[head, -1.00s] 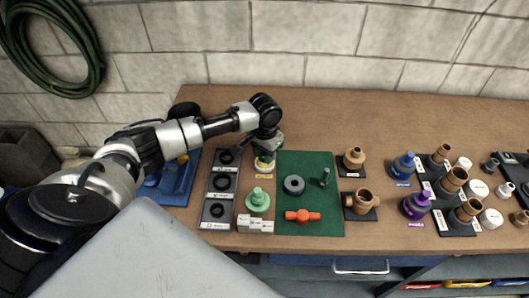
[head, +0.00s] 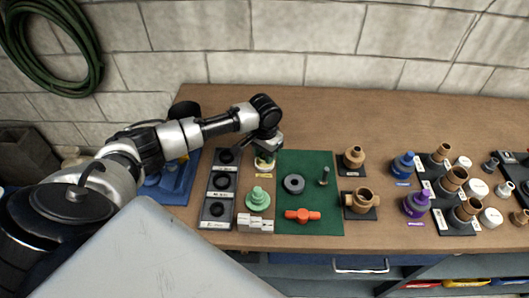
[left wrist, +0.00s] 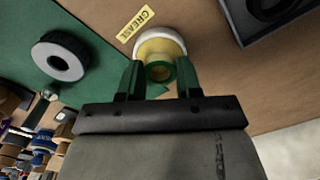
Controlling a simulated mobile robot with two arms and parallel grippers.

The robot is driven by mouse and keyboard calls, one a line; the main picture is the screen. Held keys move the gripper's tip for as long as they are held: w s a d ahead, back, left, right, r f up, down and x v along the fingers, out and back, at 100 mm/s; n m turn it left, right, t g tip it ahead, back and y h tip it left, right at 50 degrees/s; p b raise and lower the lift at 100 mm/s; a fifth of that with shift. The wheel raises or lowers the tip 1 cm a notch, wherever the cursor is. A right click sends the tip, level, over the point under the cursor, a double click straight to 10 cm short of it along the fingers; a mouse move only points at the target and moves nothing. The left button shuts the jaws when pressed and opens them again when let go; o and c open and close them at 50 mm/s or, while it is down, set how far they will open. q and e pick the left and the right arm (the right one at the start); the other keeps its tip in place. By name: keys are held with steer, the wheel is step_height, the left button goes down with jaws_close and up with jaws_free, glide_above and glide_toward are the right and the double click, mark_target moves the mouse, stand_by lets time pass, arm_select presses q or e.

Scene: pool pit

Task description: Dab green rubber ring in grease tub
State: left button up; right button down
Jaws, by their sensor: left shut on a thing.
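My left gripper (head: 266,149) points down at the grease tub (head: 264,164), which stands just left of the green mat and is partly covered by the gripper. In the left wrist view the fingers (left wrist: 160,80) are shut on the green rubber ring (left wrist: 160,71). The ring lines up with the white-rimmed tub of yellow grease (left wrist: 158,45). I cannot tell whether the ring touches the grease. A yellow GREASE label (left wrist: 135,24) lies beside the tub. My right gripper is out of view.
The green mat (head: 310,165) carries a dark grey ring (head: 293,184), a small upright post and an orange valve part (head: 302,215). A black tray with round recesses (head: 219,187) is left of the tub, and a light-green fitting (head: 258,198) in front. Brass fittings (head: 361,202) stand right.

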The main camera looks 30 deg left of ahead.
arm_select(q)
steer(key=shift+s+f+p, duration=0.15)
steer(key=shift+p, duration=0.2)
stand_by(1.4)
step_height(320, 180, up, 7)
steer(key=p, duration=0.8)
stand_by(0.5)
steer(key=shift+d, duration=0.1)
